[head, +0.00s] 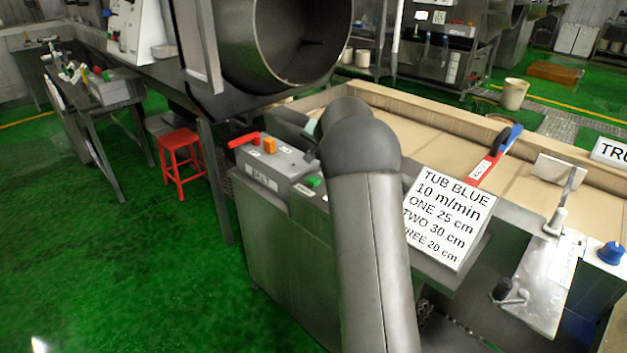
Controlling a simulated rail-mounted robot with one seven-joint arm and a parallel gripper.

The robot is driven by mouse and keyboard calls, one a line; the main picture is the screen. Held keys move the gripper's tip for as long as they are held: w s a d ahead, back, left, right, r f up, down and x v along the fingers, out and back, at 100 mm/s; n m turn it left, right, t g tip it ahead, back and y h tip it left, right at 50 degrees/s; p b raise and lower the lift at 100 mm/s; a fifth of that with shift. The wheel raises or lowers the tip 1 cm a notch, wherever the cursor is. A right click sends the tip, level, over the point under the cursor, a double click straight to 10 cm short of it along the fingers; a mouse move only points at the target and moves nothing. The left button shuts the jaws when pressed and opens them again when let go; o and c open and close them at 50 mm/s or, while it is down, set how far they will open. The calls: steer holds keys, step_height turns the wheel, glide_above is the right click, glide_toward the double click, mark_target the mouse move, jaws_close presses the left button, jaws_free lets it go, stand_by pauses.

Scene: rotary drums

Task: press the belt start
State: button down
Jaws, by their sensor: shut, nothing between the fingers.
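A grey control box (272,163) stands at the near left end of the belt. The tan belt (440,130) runs from behind my arm to the right. My arm rises from the bottom and bends near the box, just right of the green button. My gripper is hidden behind the arm's bend.
A white sign (447,215) reading "TUB BLUE 10 m/min" leans right of my arm. A large drum (285,40) hangs above the box. A red stool (182,155) stands left on open green floor.

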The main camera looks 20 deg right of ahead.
steer(key=b, duration=0.6)
glide_above(315, 181)
step_height(315, 181, down, 8)
steer(key=shift+r, duration=0.2)
steer(key=shift+f, duration=0.55)
steer(key=shift+b, duration=0.35)
stand_by(0.7)
steer(key=shift+f+b, duration=0.4)
steer(key=shift+b, duration=0.05)
steer(key=shift+f+b, duration=0.55)
stand_by(0.6)
steer(key=shift+r, duration=0.15)
steer(key=shift+r+p, duration=0.6)
steer(key=shift+r, duration=0.2)
steer(key=shift+r, duration=0.1)
